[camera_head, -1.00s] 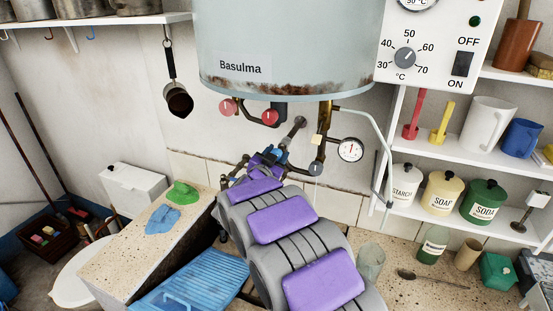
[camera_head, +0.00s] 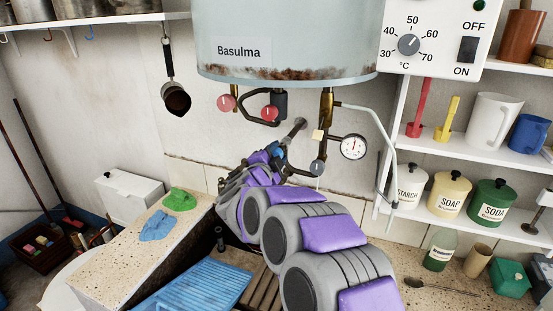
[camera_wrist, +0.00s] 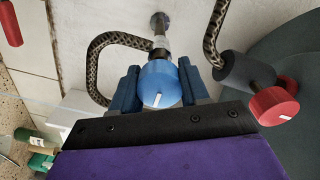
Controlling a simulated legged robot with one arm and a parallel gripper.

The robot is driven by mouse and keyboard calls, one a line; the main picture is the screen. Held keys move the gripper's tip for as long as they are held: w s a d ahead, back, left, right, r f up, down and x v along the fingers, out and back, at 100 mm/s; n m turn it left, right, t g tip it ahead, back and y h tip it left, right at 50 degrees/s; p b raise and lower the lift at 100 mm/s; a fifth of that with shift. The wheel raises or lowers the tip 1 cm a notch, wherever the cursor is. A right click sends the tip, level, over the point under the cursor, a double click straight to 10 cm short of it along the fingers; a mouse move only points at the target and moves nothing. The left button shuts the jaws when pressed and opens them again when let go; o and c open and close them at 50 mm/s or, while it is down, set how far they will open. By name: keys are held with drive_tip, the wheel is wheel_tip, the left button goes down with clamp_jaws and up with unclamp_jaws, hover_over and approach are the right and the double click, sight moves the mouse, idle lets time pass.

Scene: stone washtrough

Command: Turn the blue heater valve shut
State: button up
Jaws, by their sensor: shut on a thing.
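The blue heater valve (camera_wrist: 158,84) is a round knob on a metal pipe fitting in the wrist view. A short white mark shows low on its face, nearly upright with a slight tilt. My gripper (camera_wrist: 158,88) has one dark blue finger on each side of the knob and is shut on it. In the head view my gripper (camera_head: 278,151) is under the heater (camera_head: 290,45) and hides most of the valve.
Two red valves (camera_head: 226,103) (camera_head: 270,113) hang under the heater to the left. A pressure gauge (camera_head: 353,147) and a thin bent pipe are close on the right. Shelves with jars (camera_head: 447,195) stand at the right. A stone ledge (camera_head: 130,262) lies lower left.

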drive_tip(key=shift+m, duration=0.3)
drive_tip(key=o, duration=1.1)
drive_tip(key=shift+d, duration=0.1)
drive_tip(key=shift+c, duration=0.2)
drive_tip(key=shift+s, duration=0.1)
drive_tip(key=p+v, duration=0.2)
drive_tip(key=v, duration=1.5)
drive_tip(key=shift+r, duration=0.1)
